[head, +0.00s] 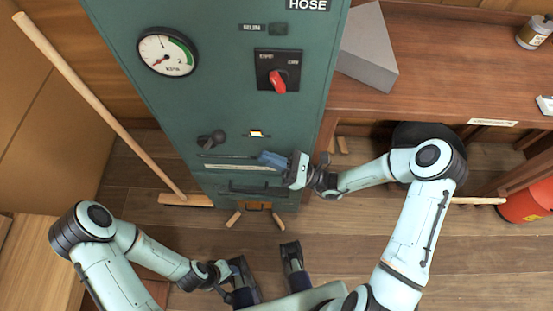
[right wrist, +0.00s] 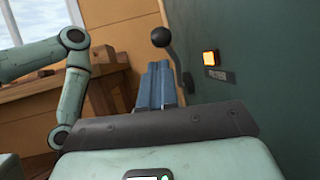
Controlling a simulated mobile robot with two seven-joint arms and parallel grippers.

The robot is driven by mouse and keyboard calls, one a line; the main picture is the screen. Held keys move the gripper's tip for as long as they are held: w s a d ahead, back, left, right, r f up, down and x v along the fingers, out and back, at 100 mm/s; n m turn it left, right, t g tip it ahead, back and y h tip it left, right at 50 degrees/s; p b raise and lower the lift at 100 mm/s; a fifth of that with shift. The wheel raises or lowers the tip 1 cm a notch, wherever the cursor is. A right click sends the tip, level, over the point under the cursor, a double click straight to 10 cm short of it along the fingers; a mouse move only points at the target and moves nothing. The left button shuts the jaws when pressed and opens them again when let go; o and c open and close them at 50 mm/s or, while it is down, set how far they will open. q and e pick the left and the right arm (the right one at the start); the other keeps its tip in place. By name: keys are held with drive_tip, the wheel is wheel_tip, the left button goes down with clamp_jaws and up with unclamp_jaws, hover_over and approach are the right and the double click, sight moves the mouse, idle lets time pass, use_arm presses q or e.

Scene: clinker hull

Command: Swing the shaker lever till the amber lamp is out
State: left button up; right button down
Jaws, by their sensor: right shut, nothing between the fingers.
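The shaker lever (head: 212,137) has a dark round knob and sits low on the front of the green cabinet. In the right wrist view its knob (right wrist: 162,37) stands up on a bent arm just beyond my fingers. My right gripper (head: 264,157) is shut and empty, below the lamp and right of the lever, apart from the knob. My left gripper (head: 232,281) is low in the head view, away from the cabinet; its fingers are unclear.
The green cabinet (head: 222,95) also carries a round gauge (head: 167,51) and a red rotary switch (head: 278,80). A broom (head: 105,110) leans at the left, its head on the floor. A wooden bench (head: 440,90) with a grey block (head: 368,55) stands at the right.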

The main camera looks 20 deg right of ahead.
use_arm(q)
drive_tip(key=shift+w+a+f+b, duration=0.1)
drive_tip(key=shift+w+f+b, duration=0.15)
drive_tip(key=shift+f+b, duration=0.1)
use_arm(e)
drive_tip(key=x, duration=0.9)
drive_tip(key=shift+a, duration=0.15)
